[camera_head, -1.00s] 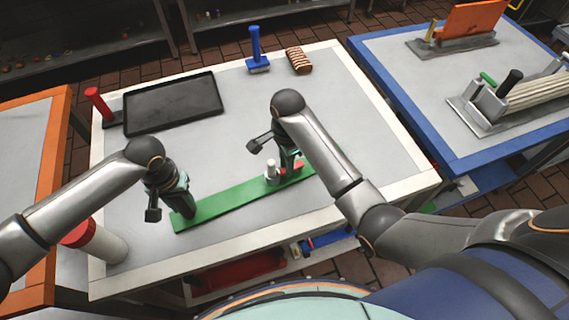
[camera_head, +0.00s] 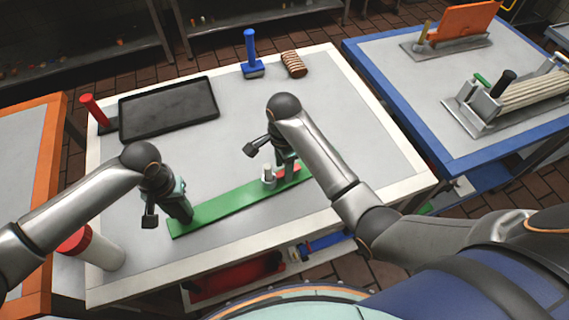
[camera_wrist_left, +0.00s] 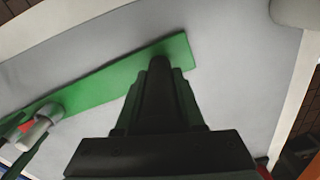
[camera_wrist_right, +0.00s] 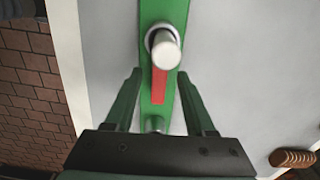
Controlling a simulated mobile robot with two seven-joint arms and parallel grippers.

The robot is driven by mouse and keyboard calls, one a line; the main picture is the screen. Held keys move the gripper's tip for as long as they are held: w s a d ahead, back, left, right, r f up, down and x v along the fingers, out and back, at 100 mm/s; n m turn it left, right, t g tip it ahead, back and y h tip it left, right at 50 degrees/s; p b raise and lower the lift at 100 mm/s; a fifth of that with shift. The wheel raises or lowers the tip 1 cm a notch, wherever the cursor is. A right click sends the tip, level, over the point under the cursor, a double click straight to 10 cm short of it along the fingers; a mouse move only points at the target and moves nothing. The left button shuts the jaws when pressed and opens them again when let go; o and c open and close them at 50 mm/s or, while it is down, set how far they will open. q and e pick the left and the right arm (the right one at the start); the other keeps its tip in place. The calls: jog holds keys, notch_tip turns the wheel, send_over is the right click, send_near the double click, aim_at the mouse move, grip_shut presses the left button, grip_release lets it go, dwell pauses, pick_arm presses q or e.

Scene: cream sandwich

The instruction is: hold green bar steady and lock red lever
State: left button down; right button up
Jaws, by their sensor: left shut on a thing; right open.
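The flat green bar (camera_head: 228,207) lies across the front of the table. A silver knob (camera_head: 268,175) stands near its right end, with the red lever (camera_head: 285,174) beside it. The right wrist view shows the knob (camera_wrist_right: 163,48) and the narrow red lever (camera_wrist_right: 158,86) lying along the bar. My left gripper (camera_head: 186,216) is shut at the bar's left end, on a dark rounded piece (camera_wrist_left: 160,63); the fingers hide most of it. My right gripper (camera_wrist_right: 159,78) is open above the bar, its fingers either side of the red lever and not gripping it.
A black tray (camera_head: 168,107) and a red-handled tool (camera_head: 95,110) are at the back left. A blue scraper (camera_head: 251,55) and a brown ridged roll (camera_head: 294,64) are at the back. A white roller with a red end (camera_head: 103,250) is at the front left. The table's middle is clear.

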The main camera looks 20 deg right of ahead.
pick_arm(q)
jog(key=shift+s+a+f, duration=0.2)
jog(key=shift+a+f, duration=0.1)
pick_arm(e)
jog(key=r, duration=0.6)
jog(key=shift+w+d+r, duration=0.1)
jog(key=shift+w+r, duration=0.1)
jog(key=shift+s+r, duration=0.15)
jog(key=shift+r, duration=1.25)
jog(key=shift+s+r, duration=0.1)
jog(key=shift+r, duration=1.3)
pick_arm(q)
jog(key=shift+c, duration=1.8)
grip_release()
jog(key=shift+w+d+r, duration=0.1)
jog(key=shift+r, duration=0.1)
